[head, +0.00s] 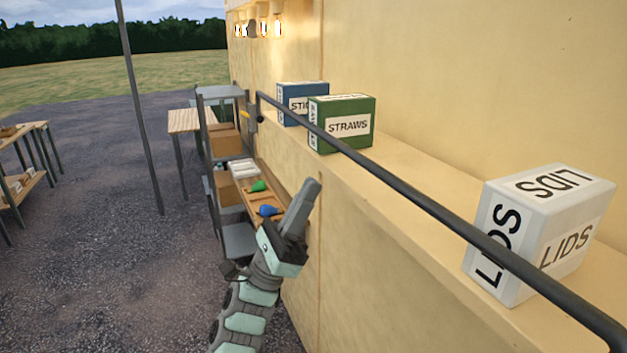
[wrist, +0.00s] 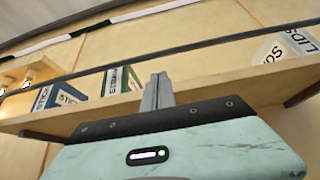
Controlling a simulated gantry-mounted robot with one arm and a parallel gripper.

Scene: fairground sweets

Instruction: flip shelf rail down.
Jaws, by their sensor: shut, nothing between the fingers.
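The shelf rail (head: 420,202) is a long dark bar running along the front of the shelf (head: 410,180), raised above its surface and in front of the boxes. Its far end bends down at a bracket near the wall. The rail also shows in the wrist view (wrist: 215,43), crossing above my fingertips. My gripper (head: 308,190) is shut and empty, pointing up just outside the shelf front, below the rail. In the wrist view its closed fingers (wrist: 158,85) stand in front of the shelf edge. I see no contact with the rail.
On the shelf stand a blue sticks box (head: 291,103), a green straws box (head: 345,125) and a white lids box (head: 545,235). A pole (head: 140,110) stands farther left over open gravel.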

